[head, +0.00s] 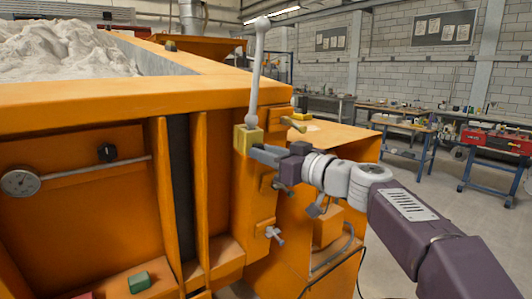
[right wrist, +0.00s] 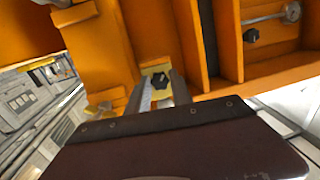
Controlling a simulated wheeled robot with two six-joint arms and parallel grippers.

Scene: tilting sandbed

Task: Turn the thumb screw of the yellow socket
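The yellow socket (head: 242,139) sits on the front corner of the orange sandbed frame, with a pale lever (head: 260,70) standing nearly upright in it. The socket also shows in the right wrist view (right wrist: 157,68). Its black thumb screw (right wrist: 160,81) shows there between my finger ends; in the head view it is hidden. My right gripper (head: 262,153) reaches in from the right, with its fingertips at the socket. In the right wrist view its fingers (right wrist: 160,90) stand apart on either side of the screw; firm contact cannot be made out. My left gripper is not in view.
The orange sandbed wall (head: 130,97) holds pale sand (head: 65,50). A dial gauge (head: 20,182) on a rod with a black knob (head: 107,152) lies left. Below the socket is a metal clamp screw (head: 273,235). Workbenches stand far right, with open floor before them.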

